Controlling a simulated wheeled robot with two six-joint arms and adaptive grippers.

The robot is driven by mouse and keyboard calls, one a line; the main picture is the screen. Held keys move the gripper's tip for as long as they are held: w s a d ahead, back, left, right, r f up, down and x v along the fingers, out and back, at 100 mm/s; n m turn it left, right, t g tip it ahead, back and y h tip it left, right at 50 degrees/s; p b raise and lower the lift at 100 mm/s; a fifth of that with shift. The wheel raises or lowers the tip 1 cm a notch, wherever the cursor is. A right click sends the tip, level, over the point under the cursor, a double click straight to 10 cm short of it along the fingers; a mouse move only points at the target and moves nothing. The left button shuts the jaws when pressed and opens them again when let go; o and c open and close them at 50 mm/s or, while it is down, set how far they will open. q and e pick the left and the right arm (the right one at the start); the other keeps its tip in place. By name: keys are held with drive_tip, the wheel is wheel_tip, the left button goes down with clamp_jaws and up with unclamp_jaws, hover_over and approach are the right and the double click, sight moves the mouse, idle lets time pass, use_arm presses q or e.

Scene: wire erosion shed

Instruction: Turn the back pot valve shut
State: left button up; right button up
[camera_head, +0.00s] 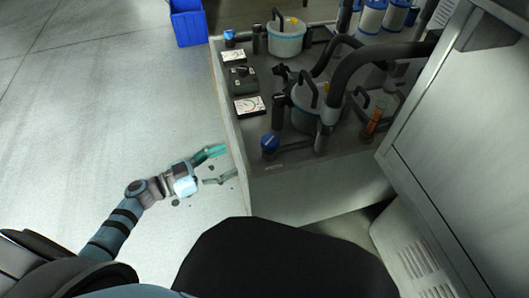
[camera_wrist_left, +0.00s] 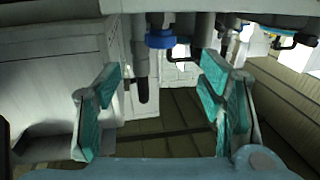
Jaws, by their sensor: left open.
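Two pots stand in the grey tray (camera_head: 350,163): a far pot (camera_head: 286,42) and a nearer pot (camera_head: 305,118), both pale with dark handles. A blue valve knob (camera_head: 229,36) sits at the tray's far left corner, by the far pot. Another blue knob (camera_head: 270,143) sits near the front left, by the nearer pot. The frames do not label which is the back pot valve. My left gripper (camera_head: 229,163) is open and empty, outside the tray's left wall, nearer the front knob. In the left wrist view a blue knob (camera_wrist_left: 160,39) shows beyond the open teal fingers.
Dark hoses (camera_head: 375,58) arch over the tray. Two gauges (camera_head: 249,106) and a dark box (camera_head: 242,80) line its left side. A large grey cabinet (camera_head: 465,130) stands at the right. A blue bin (camera_head: 188,25) stands at the back. Left floor is clear.

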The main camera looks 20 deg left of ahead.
sight(265, 142)
use_arm(q)
drive_tip(key=b+x, duration=0.2)
drive_tip(key=x, duration=1)
drive_tip(key=shift+w+d, duration=0.2)
drive_tip(key=shift+d, duration=0.05)
drive_tip(key=c, duration=1.2)
